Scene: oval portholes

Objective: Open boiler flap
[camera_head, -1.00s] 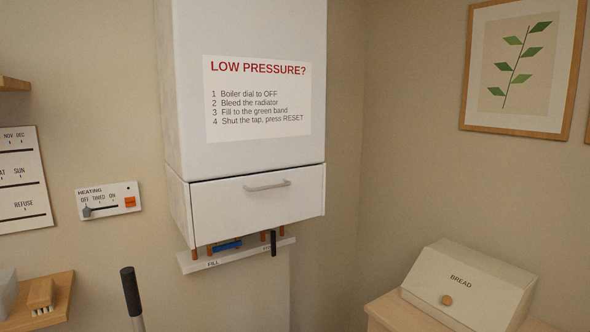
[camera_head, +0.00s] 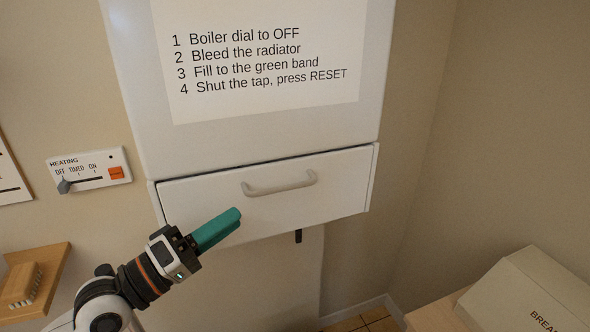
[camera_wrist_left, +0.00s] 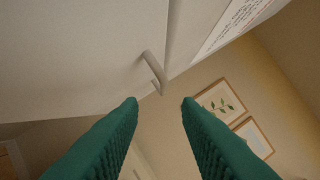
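The boiler flap (camera_head: 335,190) is a white front panel at the bottom of the boiler, and it is shut. Its grey bar handle (camera_head: 280,185) runs across the upper middle. My left gripper (camera_head: 238,214), with teal fingers, is just below and left of the handle, apart from it. In the left wrist view the two fingers (camera_wrist_left: 160,101) are spread with nothing between them. The handle (camera_wrist_left: 154,72) shows just beyond the gap between the tips, and the white flap (camera_wrist_left: 75,65) fills the upper left. My right gripper is out of view.
The white boiler body (camera_head: 400,20) with its instruction sheet (camera_head: 260,60) is above the flap. A heating control (camera_head: 90,170) and a wooden shelf with a brush (camera_head: 20,285) are at left. A bread box (camera_head: 535,295) stands at lower right. The space before the flap is clear.

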